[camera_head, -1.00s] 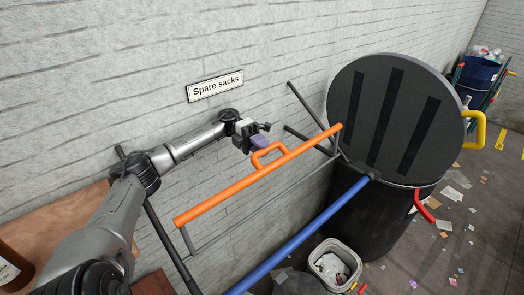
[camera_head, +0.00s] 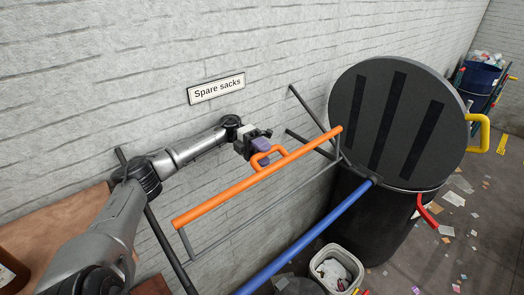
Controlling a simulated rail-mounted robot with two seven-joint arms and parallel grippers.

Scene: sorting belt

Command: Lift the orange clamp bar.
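The orange clamp bar (camera_head: 225,196) slants from lower left to upper right across the middle of the head view, with a raised loop handle (camera_head: 285,152) near its middle. Its right end is by the black bin's lid, and its left end is by a dark rail. My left gripper (camera_head: 262,152) is at the left side of the loop handle, with its purple fingers overlapping it. I cannot tell whether the fingers are closed around the handle. My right gripper is not in view.
A black bin (camera_head: 370,215) with its round lid (camera_head: 385,120) raised stands at the right. A blue bar (camera_head: 305,235) runs below the orange one. A small waste bin (camera_head: 335,268) is at the bottom. The wall with the "Spare sacks" sign (camera_head: 216,88) is behind.

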